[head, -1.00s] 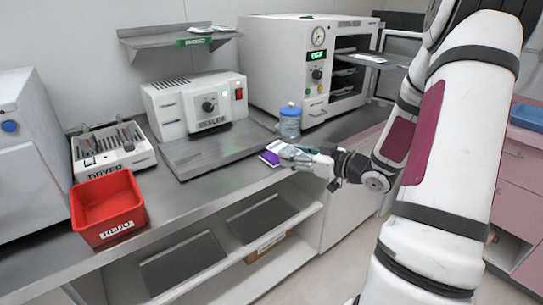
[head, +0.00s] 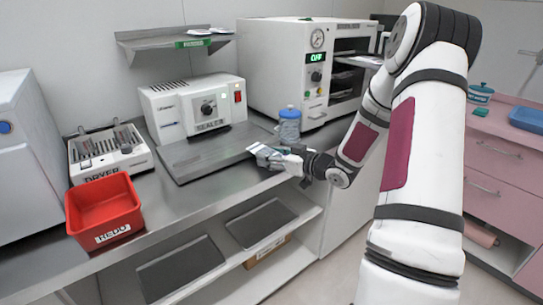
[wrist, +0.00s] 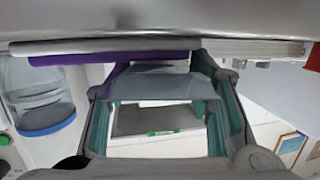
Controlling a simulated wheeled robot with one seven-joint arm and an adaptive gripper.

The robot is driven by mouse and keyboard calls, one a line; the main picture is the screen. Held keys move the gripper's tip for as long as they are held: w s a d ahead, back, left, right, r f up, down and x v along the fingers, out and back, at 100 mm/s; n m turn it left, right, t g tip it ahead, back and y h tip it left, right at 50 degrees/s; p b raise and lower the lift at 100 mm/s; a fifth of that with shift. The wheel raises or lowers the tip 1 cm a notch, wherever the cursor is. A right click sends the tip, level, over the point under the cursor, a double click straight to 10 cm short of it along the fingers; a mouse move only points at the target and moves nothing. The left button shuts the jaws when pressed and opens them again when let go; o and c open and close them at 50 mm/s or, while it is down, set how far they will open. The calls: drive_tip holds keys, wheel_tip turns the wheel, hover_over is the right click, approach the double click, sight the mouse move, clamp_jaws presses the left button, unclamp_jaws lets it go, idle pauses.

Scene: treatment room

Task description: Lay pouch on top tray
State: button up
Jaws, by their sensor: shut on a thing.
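The pouch (wrist: 112,59) shows in the wrist view as a purple-edged flat thing with a clear, pale part between the fingers. My gripper (head: 262,154) is shut on it, just above the front of the counter, right of the sealer's plate. The green finger pads stand either side of the pouch in the wrist view. In the head view the pouch is small and partly hidden by the fingers. The top tray (head: 362,62) sticks out of the open steriliser (head: 284,72) at the back right, higher than my gripper and apart from it.
A blue-capped bottle (head: 289,128) stands close behind my gripper. The sealer (head: 195,108), dryer (head: 107,153) and red bin (head: 104,213) are on the counter to the left. A wall shelf (head: 150,37) with a green label holds pouches. Pink drawers (head: 500,165) stand at the right.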

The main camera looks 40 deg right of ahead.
drive_tip(key=shift+f, duration=0.1)
drive_tip(key=shift+f, duration=0.15)
drive_tip(key=o, duration=1)
drive_tip(key=shift+b, duration=0.55)
